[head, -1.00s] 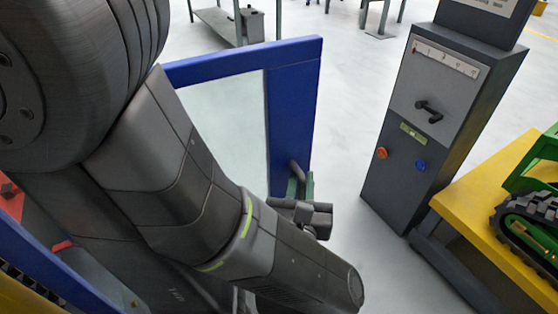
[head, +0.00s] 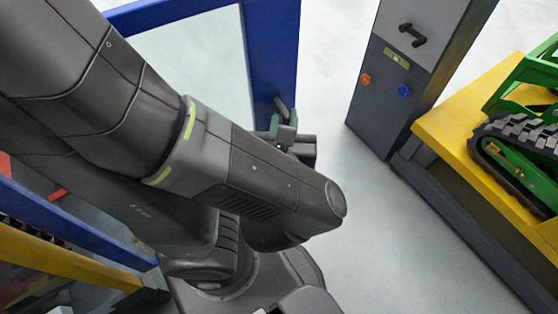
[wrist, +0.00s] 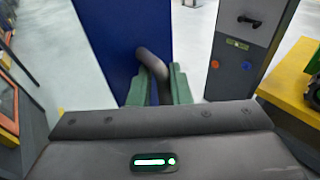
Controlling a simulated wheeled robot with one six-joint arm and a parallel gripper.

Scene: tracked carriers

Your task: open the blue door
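The blue door (head: 272,55) has a blue frame around a pale see-through panel. Its near side is hidden behind my arm in the head view, and I cannot tell whether it stands ajar. Its blue face fills the upper left middle of the wrist view (wrist: 115,40). A dark bent door handle (wrist: 150,62) stands out near the door's right edge; it also shows in the head view (head: 281,106). My gripper (wrist: 160,88) is at the handle, its green fingers on both sides of the bar with little or no gap. It looks shut on it.
A grey control cabinet (head: 385,95) with orange and blue buttons stands right of the door, with clear floor between. A yellow platform (head: 465,125) carrying a green tracked machine (head: 520,145) is at the right. A yellow rail (head: 70,258) and blue beam (head: 60,222) lie lower left.

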